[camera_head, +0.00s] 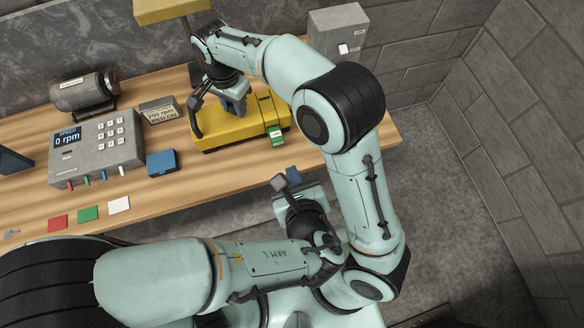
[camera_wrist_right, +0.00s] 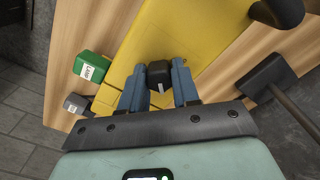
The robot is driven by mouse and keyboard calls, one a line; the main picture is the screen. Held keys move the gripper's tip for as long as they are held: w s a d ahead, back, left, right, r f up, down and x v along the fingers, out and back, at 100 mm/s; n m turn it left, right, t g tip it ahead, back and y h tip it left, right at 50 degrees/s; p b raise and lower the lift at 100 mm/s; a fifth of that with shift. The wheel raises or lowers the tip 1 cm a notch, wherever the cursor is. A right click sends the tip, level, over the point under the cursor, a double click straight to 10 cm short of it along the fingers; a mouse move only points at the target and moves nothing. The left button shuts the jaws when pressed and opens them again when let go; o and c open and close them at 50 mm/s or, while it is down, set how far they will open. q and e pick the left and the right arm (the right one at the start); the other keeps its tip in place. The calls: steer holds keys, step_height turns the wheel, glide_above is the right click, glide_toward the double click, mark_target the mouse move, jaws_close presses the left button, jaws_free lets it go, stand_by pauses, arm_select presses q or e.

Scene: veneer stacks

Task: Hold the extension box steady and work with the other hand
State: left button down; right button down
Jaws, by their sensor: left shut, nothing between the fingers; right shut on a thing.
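A yellow box (camera_head: 226,134) lies on the bench, probably the extension box. A green plug-like piece (camera_head: 276,134) with a white label sits at its right edge; it also shows in the right wrist view (camera_wrist_right: 92,66). My right gripper (camera_head: 234,100) is above the yellow box. In the right wrist view its blue fingers are shut on a small black block (camera_wrist_right: 159,75) over the yellow surface. My left gripper (camera_head: 286,181) is shut in front of the bench, apart from the box. A small grey block (camera_head: 278,183) shows by its fingertips; I cannot tell whether they touch.
A grey control unit (camera_head: 105,150) reads 0 rpm. A sign (camera_head: 160,115), a motor-like cylinder (camera_head: 84,91) and a blue block (camera_head: 161,163) are near it. Red (camera_head: 58,222), green (camera_head: 89,214) and white (camera_head: 119,205) squares lie in front.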

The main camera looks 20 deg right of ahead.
steer(key=c, duration=0.8)
jaws_free()
steer(key=shift+o, duration=0.2)
steer(key=shift+r, duration=0.1)
step_height(320, 180, up, 12)
